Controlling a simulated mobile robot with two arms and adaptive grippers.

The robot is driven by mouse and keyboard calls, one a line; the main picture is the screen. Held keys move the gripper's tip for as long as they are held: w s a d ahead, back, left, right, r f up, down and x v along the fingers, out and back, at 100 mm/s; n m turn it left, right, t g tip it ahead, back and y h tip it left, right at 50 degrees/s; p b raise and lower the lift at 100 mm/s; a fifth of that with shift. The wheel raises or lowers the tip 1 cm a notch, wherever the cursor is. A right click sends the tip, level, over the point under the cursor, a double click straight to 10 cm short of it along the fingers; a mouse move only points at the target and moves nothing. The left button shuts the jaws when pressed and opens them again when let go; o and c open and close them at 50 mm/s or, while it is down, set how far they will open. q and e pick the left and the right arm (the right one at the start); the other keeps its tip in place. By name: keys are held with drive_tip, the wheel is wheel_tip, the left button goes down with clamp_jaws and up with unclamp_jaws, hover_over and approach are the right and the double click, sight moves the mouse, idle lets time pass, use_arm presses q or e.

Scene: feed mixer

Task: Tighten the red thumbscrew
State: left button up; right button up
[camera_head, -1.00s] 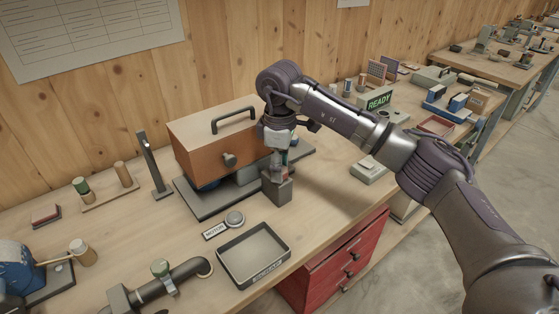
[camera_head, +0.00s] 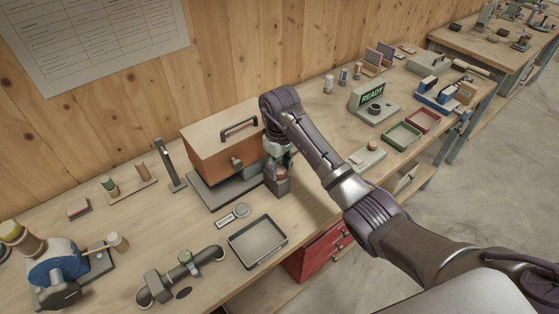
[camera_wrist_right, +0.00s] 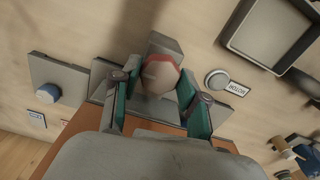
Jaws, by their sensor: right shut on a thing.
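The red thumbscrew (camera_wrist_right: 160,76) shows in the right wrist view as a rounded red-rimmed knob with a pale top face. It sits on a grey block (camera_head: 280,186) beside the orange-brown mixer box (camera_head: 226,158). My right gripper (camera_wrist_right: 158,84) is shut on the thumbscrew, with a green-padded finger on each side of it. In the head view my right gripper (camera_head: 283,166) points down over the block, and only a little red shows between its fingers. My left gripper is not in view.
A round MOTOR button (camera_head: 242,209) and an empty grey tray (camera_head: 258,240) lie in front of the mixer. A lit READY sign (camera_head: 372,93) stands to the right. A dark upright post (camera_head: 168,165) stands left of the mixer. A red drawer cabinet (camera_head: 320,252) is below the table.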

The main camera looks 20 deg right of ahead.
drive_tip(key=shift+w+r, duration=0.1)
drive_tip(key=o, duration=1.1)
drive_tip(key=shift+o, duration=0.2)
